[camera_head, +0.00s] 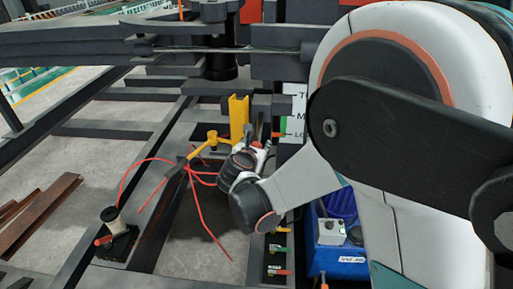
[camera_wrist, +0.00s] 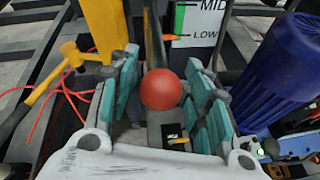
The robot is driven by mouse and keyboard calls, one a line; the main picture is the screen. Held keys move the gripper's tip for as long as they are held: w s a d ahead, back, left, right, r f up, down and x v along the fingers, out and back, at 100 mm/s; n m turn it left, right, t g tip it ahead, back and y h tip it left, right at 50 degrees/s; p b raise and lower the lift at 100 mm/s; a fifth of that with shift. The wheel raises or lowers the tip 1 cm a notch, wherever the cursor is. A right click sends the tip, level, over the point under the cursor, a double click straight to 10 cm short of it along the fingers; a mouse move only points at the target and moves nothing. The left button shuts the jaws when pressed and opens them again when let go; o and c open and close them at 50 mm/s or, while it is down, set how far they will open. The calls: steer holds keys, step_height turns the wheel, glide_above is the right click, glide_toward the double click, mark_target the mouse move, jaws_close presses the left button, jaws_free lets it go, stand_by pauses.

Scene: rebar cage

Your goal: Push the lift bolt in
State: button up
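A round red knob (camera_wrist: 161,89) sits between the teal finger pads of my gripper (camera_wrist: 163,72) in the wrist view. A dark grey bar (camera_wrist: 154,35) rises behind it; whether the knob is the end of the lift bolt I cannot tell. My gripper is open, one pad on each side of the knob, with narrow gaps. In the head view my gripper (camera_head: 262,147) is beside the yellow post, and the knob is not clear there. A level plate (camera_wrist: 197,25) reads MID and LOW, with an orange pointer (camera_wrist: 203,35) at LOW.
A yellow post (camera_wrist: 104,28) stands close to the left of my gripper. A yellow hammer (camera_wrist: 72,55) and red cables (camera_head: 190,180) lie left. A blue cylinder (camera_wrist: 282,75) is close on the right.

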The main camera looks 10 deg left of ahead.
stand_by(0.3)
steer(key=v, duration=0.7)
steer(key=shift+s, duration=0.25)
